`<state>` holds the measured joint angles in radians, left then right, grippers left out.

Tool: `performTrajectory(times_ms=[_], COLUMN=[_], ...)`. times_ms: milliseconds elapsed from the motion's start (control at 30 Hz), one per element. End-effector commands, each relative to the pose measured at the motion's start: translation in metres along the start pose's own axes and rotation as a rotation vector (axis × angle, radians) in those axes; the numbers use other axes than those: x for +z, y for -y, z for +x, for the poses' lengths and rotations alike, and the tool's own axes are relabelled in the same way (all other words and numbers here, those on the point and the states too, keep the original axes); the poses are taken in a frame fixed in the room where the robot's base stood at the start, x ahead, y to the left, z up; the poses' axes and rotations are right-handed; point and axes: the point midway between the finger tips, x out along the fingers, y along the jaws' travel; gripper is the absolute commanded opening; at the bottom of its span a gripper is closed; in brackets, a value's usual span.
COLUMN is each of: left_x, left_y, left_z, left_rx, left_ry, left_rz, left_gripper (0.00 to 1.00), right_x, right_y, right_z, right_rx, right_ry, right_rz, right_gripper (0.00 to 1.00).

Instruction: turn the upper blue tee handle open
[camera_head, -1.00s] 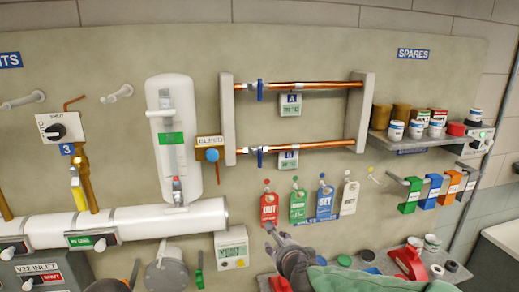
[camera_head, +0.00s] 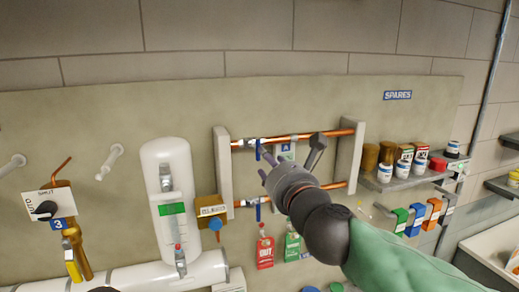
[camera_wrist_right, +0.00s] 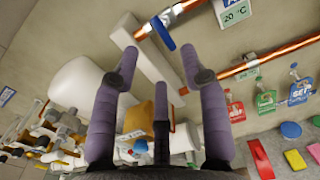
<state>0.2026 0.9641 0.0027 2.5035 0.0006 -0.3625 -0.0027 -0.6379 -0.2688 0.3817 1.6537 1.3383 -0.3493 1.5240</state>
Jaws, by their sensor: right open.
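The upper blue tee handle (camera_head: 258,150) sits on the upper copper pipe (camera_head: 328,134), near its left end, and stands upright, crosswise to the pipe. In the right wrist view the blue handle (camera_wrist_right: 164,33) shows just beyond the fingertips, crossing the pipe. My right gripper (camera_head: 265,174) is in front of the rack, just below and right of the handle, apart from it as far as I can tell. Its purple fingers (camera_wrist_right: 159,58) are spread and empty. The lower blue tee handle (camera_head: 258,209) is on the lower pipe, left of my gripper.
Grey uprights (camera_head: 223,180) bound the pipes. A yellow-brown bleed block (camera_head: 208,208) and a white cylinder (camera_head: 170,200) stand to the left. Tags (camera_head: 265,250) hang below. A shelf of jars (camera_head: 400,180) is to the right. My arm hides part of the lower pipe.

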Motion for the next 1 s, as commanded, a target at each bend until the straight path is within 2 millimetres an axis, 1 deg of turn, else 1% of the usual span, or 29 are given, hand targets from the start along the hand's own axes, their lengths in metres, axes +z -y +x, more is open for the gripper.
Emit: performTrajectory(times_ms=[33, 200, 400, 600, 867, 900, 967, 1000], left_x=[0.000, 0.000, 0.000, 0.000, 0.000, 0.000, 0.000, 0.000], left_y=[-0.001, -0.002, -0.003, -0.003, -0.003, -0.003, -0.003, -0.003], left_z=[-0.002, -0.005, -0.008, -0.009, -0.009, -0.009, -0.009, -0.009], left_rx=[0.000, 0.000, 0.000, 0.000, 0.000, 0.000, 0.000, 0.000], left_ry=[0.000, -0.001, -0.001, -0.001, -0.001, -0.001, -0.001, -0.001], left_rz=[0.000, 0.000, 0.000, 0.000, 0.000, 0.000, 0.000, 0.000], left_gripper=[0.40, 0.40, 0.40, 0.40, 0.40, 0.40, 0.40, 0.40], right_x=[-0.001, -0.001, 0.001, 0.000, 0.000, 0.000, 0.000, 0.000], right_y=[0.000, 0.000, 0.000, 0.000, 0.000, 0.000, 0.000, 0.000], right_z=[0.011, 0.042, 0.066, 0.076, 0.077, 0.077, 0.077, 0.077], right_rx=[-0.001, -0.001, 0.000, 0.000, 0.000, 0.000, 0.000, 0.000], right_ry=[-0.003, -0.003, -0.001, 0.000, 0.000, 0.000, 0.000, 0.000], right_rz=[-0.002, -0.002, -0.002, -0.003, -0.003, -0.003, -0.003, -0.003], right_gripper=[0.44, 0.44, 0.44, 0.44, 0.44, 0.33, 0.16, 0.05])
